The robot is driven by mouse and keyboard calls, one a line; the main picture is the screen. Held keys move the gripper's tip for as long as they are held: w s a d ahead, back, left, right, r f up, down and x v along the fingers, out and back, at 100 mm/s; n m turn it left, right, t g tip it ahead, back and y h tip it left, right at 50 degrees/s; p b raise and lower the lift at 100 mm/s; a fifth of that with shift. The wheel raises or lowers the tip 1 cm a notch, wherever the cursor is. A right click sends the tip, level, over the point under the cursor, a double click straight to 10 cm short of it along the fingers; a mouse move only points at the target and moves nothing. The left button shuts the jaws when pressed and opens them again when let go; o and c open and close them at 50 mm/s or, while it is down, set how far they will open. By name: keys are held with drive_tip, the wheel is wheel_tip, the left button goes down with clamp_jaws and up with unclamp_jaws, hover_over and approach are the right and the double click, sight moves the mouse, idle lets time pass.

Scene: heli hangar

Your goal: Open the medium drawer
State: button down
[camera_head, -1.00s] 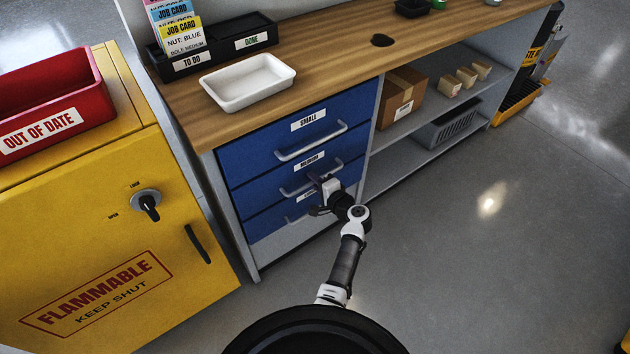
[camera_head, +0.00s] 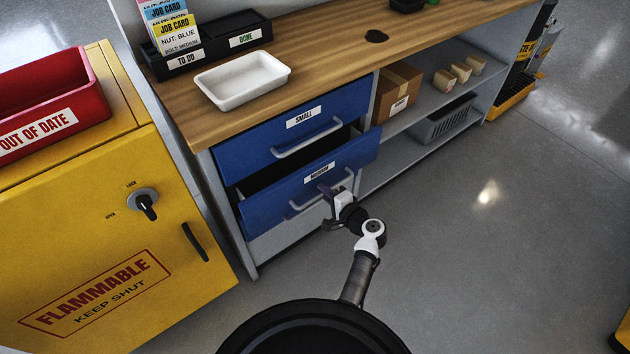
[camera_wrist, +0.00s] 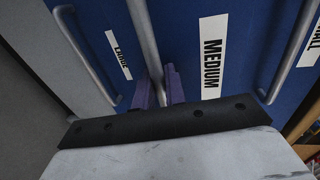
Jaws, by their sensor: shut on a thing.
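The medium drawer (camera_head: 270,197) is blue with a white MEDIUM label and stands pulled out of the bench, with a dark gap above its front. My gripper (camera_head: 328,207) is shut on the right part of the medium drawer's grey bar handle (camera_head: 300,209). In the wrist view, the fingers (camera_wrist: 166,88) close around the handle bar (camera_wrist: 145,40) beside the MEDIUM label (camera_wrist: 212,55). The small drawer (camera_head: 265,133) above is closed. The large drawer shows in the wrist view with its LARGE label (camera_wrist: 118,55); in the head view the medium drawer hides it.
A yellow flammable cabinet (camera_head: 100,235) with a red bin (camera_head: 45,105) on top stands at the left. The wooden bench top (camera_head: 320,65) holds a white tray (camera_head: 242,80). Open shelves (camera_head: 425,110) are at the right.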

drive_tip(key=f+v, duration=0.3)
drive_tip(key=v, duration=1.3)
drive_tip(key=shift+s+d, duration=0.4)
drive_tip(key=shift+s, duration=0.1)
drive_tip(key=shift+f, duration=0.1)
drive_tip(key=c, duration=1.8)
unclamp_jaws()
drive_tip(key=b+v, duration=0.1)
drive_tip(key=v, duration=1.2)
drive_tip(key=shift+s+d+b, duration=0.2)
drive_tip(key=shift+s+b, duration=0.1)
drive_tip(key=shift+b, duration=0.1)
